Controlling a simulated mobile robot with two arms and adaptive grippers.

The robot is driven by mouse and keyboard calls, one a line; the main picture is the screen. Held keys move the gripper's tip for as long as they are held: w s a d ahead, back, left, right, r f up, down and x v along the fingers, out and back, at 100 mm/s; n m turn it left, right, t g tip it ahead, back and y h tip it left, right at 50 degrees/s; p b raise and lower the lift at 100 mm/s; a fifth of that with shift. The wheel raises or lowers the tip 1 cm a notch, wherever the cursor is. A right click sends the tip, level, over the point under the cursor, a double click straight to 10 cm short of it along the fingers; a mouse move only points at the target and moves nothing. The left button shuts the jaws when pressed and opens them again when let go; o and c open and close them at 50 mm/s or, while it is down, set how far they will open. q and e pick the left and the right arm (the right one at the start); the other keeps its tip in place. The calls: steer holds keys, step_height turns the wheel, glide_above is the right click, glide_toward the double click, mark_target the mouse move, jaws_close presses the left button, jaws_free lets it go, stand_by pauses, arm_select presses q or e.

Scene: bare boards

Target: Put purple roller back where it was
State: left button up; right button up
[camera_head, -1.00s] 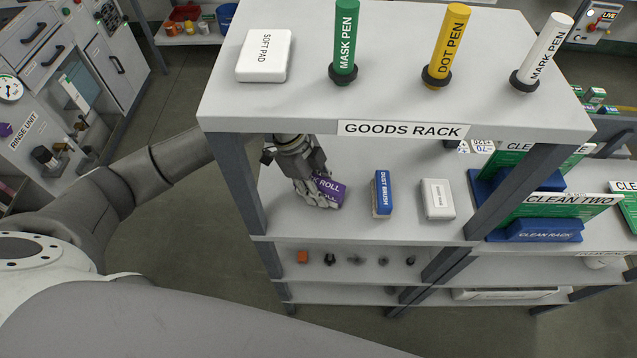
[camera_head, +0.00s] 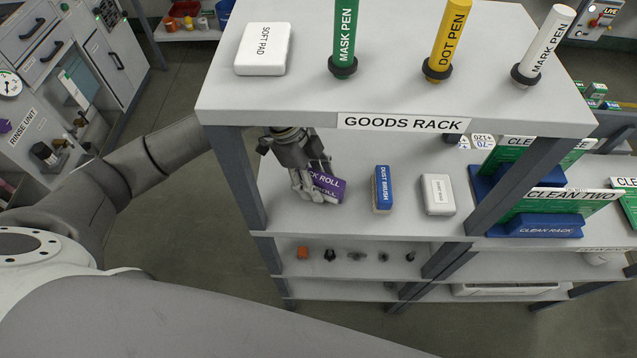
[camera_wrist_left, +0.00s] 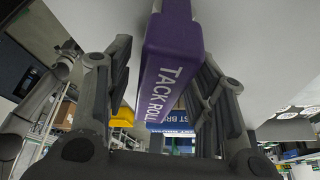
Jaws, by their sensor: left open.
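The purple roller (camera_head: 329,186), lettered "TACK ROLL", lies on the middle shelf of the goods rack (camera_head: 300,220), left of the dust brush. My left gripper (camera_head: 315,180) is at its left end, reaching in under the top shelf. In the left wrist view the roller (camera_wrist_left: 172,70) stands between the two spread fingers of my left gripper (camera_wrist_left: 160,95). The fingers are open, with a gap visible on the left side; contact on the right side is unclear. My right gripper is not in view.
A blue dust brush (camera_head: 383,188) and a white block (camera_head: 437,194) sit to the right on the same shelf. Above, the top shelf (camera_head: 300,95) carries a soft pad (camera_head: 264,50) and three upright pens. A rack post (camera_head: 240,180) stands close left of my gripper.

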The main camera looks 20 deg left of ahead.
mark_target(308, 169)
arm_select(q)
steer(key=v, duration=0.1)
steer(key=b+v, duration=0.1)
steer(key=v, duration=0.1)
steer(key=shift+w+a+r, duration=0.1)
steer(key=shift+a, duration=0.25)
steer(key=a+b, duration=0.1)
steer(key=a, duration=0.2)
steer(key=a+b, duration=0.2)
steer(key=a, duration=0.2)
steer(key=w+a+b, duration=0.1)
steer(key=a, duration=0.3)
steer(key=shift+w+b, duration=0.1)
steer(key=shift+b, duration=0.3)
steer(key=shift+a+r, duration=0.1)
steer(key=shift+a, duration=0.1)
